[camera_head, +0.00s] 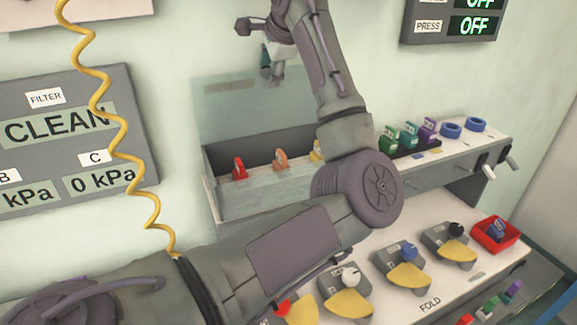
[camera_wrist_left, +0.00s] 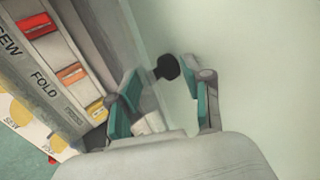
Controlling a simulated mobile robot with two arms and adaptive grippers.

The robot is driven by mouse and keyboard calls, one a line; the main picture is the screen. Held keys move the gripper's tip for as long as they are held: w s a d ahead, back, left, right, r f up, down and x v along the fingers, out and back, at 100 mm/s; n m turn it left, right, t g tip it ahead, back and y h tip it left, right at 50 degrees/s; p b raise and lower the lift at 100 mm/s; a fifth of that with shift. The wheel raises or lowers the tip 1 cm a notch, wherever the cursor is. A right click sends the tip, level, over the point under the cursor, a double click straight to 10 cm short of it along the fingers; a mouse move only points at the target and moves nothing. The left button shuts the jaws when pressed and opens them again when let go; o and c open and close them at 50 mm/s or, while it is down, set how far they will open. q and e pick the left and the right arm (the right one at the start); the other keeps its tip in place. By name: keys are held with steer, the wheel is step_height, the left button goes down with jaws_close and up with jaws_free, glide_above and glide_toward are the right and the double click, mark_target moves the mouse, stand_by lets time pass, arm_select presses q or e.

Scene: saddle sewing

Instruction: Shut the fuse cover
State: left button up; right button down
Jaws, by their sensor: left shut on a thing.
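The fuse cover (camera_head: 222,112) is a see-through panel standing raised against the wall behind the open fuse box (camera_head: 262,200). Red (camera_head: 239,169), orange (camera_head: 281,159) and yellow (camera_head: 315,151) fuses stand in a row in the box. My left gripper (camera_head: 271,66) is at the upper part of the cover and shut on it. In the left wrist view its teal finger pads (camera_wrist_left: 164,108) straddle the cover's edge region, with a black knob (camera_wrist_left: 167,67) showing between them. My left arm hides the right end of the box. My right gripper is not in view.
Green and purple fuses (camera_head: 408,137) and blue rings (camera_head: 450,130) sit on the shelf to the right. Below are several knobs with yellow pieces (camera_head: 407,275) and a red tray (camera_head: 510,237). A coiled yellow cord (camera_head: 125,140) hangs at the left before a grey panel.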

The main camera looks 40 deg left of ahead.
arm_select(q)
steer(key=shift+f, duration=0.1)
steer(key=d+b, duration=0.1)
steer(key=b, duration=0.1)
steer(key=s+d+y+b, duration=0.1)
steer(key=b, duration=0.1)
steer(key=shift+f+t, duration=0.2)
steer(key=shift+t, duration=0.1)
stand_by(0.5)
